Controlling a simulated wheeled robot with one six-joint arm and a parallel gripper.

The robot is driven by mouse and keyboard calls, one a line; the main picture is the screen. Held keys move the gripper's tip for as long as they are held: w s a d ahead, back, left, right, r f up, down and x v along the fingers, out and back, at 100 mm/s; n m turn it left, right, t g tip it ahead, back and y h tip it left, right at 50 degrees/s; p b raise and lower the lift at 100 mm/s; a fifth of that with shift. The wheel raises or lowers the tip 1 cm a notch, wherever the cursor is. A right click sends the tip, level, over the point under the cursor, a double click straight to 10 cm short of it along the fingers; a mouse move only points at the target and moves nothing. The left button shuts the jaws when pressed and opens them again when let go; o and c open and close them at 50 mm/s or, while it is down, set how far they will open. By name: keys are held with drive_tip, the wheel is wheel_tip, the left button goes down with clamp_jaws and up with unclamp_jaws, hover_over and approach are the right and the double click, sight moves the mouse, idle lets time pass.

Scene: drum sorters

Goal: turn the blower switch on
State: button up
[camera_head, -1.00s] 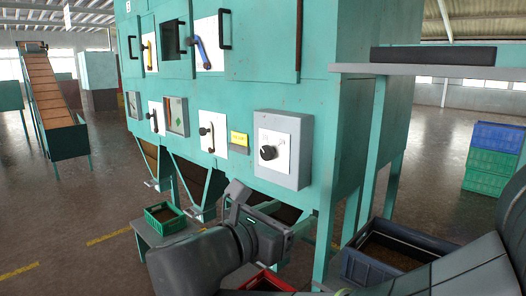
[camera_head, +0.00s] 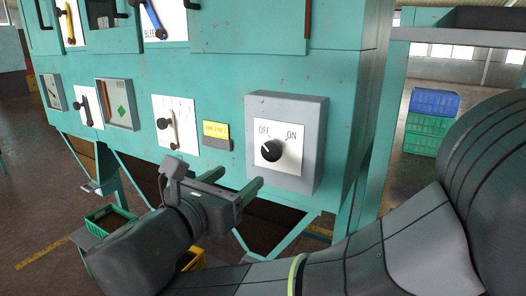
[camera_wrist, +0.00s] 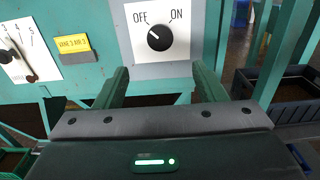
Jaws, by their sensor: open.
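The blower switch is a black rotary knob (camera_head: 270,150) on a white plate marked OFF and ON, fixed to a grey box (camera_head: 313,140) on the teal machine. The knob's white mark points up and left, towards OFF. The knob also shows in the wrist view (camera_wrist: 159,38), above and beyond the fingers. My gripper (camera_head: 258,188) is open and empty, with its two fingers apart. In the head view it is below and left of the knob, not touching it. In the wrist view my gripper (camera_wrist: 163,80) has its fingers either side of the space below the knob plate.
A yellow label (camera_head: 216,130) and lever plate (camera_head: 177,124) are left of the box. A green crate (camera_head: 110,220) stands low at left. Blue and green crates (camera_head: 430,122) are stacked behind at right. A dark bin (camera_wrist: 270,95) sits at right in the wrist view.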

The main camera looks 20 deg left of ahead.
sight(269, 153)
drive_tip(key=shift+w+d+p, duration=0.15)
drive_tip(key=shift+w+p, duration=0.15)
drive_tip(key=shift+w, duration=1.85)
drive_tip(key=shift+w+d+p, duration=0.2)
drive_tip(key=shift+w+p, duration=0.15)
drive_tip(key=shift+w, duration=1.85)
drive_tip(key=shift+w+d+p, duration=0.15)
drive_tip(key=shift+w+p, duration=0.15)
drive_tip(key=shift+w, duration=1.85)
drive_tip(key=c, duration=1)
drive_tip(key=shift+o, duration=0.2)
